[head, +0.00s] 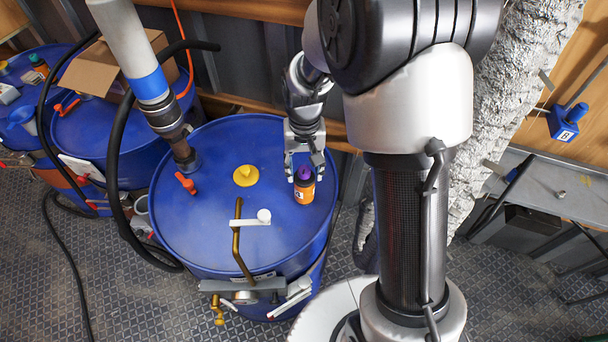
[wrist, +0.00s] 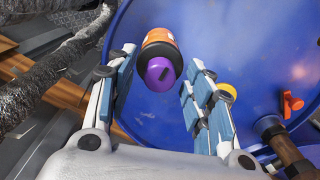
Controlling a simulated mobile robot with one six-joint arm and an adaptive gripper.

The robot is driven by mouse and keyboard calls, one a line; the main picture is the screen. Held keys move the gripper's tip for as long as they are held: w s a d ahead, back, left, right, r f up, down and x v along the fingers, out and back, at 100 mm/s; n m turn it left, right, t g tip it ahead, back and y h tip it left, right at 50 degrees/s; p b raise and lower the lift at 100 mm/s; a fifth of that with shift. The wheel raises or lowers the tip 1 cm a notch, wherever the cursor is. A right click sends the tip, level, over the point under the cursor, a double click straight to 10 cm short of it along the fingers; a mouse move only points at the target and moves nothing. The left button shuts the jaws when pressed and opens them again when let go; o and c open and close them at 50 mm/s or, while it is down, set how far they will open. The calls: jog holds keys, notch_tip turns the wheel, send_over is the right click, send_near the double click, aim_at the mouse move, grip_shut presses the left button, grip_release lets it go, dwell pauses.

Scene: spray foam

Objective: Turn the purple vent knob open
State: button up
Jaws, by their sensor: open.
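The purple vent knob (head: 304,173) tops a small orange and black canister (head: 304,191) that stands upright on the blue drum's lid (head: 215,215), near its right edge. In the wrist view the round knob (wrist: 160,74) has a dark slot, and the orange canister body (wrist: 160,44) shows beyond it. My gripper (head: 304,160) is above the canister. In the wrist view its fingers (wrist: 158,92) are spread apart, with the knob between them and nearer the left finger. Whether a fingertip touches the canister cannot be told.
The drum lid also bears a yellow cap (head: 246,175), a red valve handle (head: 185,183) and a pump pipe (head: 165,115). A silver-wrapped duct (head: 520,90) is at the right. The lid's middle has free room.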

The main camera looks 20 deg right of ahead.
jog(key=shift+r, duration=0.1)
notch_tip(320, 180, up, 12)
dwell(0.4)
notch_tip(320, 180, up, 6)
jog(key=f+p, duration=0.1)
jog(key=p, duration=0.5)
send_over(304, 170)
notch_tip(304, 170, down, 17)
jog(key=b, duration=0.3)
jog(key=shift+f+b, duration=0.1)
jog(key=shift+b, duration=0.3)
